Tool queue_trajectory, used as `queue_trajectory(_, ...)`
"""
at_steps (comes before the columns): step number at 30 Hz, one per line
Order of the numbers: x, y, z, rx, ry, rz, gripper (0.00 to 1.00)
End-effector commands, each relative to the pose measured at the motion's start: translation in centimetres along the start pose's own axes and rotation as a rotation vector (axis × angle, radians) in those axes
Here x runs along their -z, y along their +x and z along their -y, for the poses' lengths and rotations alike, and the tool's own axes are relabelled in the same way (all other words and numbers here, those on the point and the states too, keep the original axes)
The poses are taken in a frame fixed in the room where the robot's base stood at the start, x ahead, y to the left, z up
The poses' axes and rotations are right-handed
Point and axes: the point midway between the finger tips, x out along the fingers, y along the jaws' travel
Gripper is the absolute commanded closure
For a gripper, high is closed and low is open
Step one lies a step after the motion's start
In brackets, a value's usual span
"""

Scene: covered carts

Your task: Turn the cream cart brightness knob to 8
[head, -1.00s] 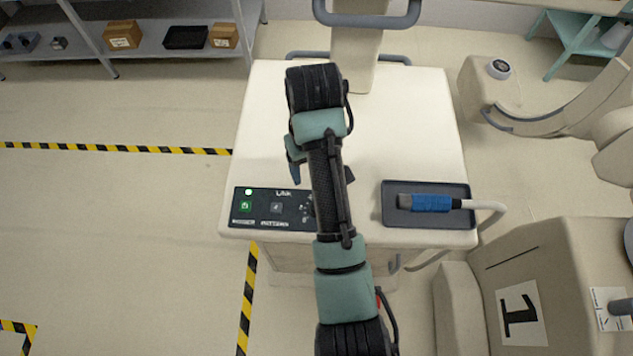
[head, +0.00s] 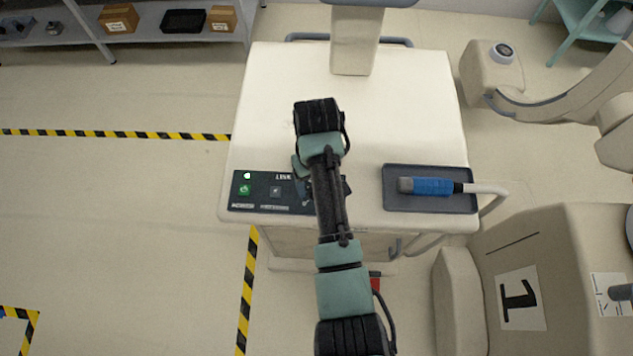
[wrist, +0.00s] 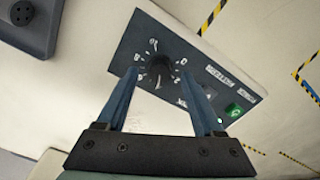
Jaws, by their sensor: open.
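The cream cart (head: 400,120) stands in the middle of the head view. Its dark control panel (head: 262,204) lies along the front left edge, with a lit green button (head: 244,189) at the left. The black knob (wrist: 160,68) shows in the wrist view, ringed by white numbers. I cannot read its exact setting. My gripper (wrist: 165,85) is open, its two blue fingers reaching toward the knob on either side. I cannot tell whether they touch it. In the head view my arm hides the knob.
A dark tray (head: 394,201) with a blue-handled probe (head: 430,186) sits at the cart's front right. A grey post (head: 352,50) rises at the back. A beige machine (head: 560,270) stands at the right.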

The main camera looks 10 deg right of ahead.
Motion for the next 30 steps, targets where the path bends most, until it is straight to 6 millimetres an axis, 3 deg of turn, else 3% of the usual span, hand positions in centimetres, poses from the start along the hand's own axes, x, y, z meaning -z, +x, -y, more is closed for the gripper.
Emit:
queue_trajectory(6,0.0,1.4,0.0,0.0,0.001,0.0,0.31)
queue_trajectory(14,0.0,1.5,0.0,0.0,0.0,-0.001,0.31)
queue_trajectory(25,0.0,1.5,0.0,0.0,0.0,-0.001,0.98)
queue_trajectory(30,0.0,1.5,0.0,0.0,0.001,-0.001,1.0)
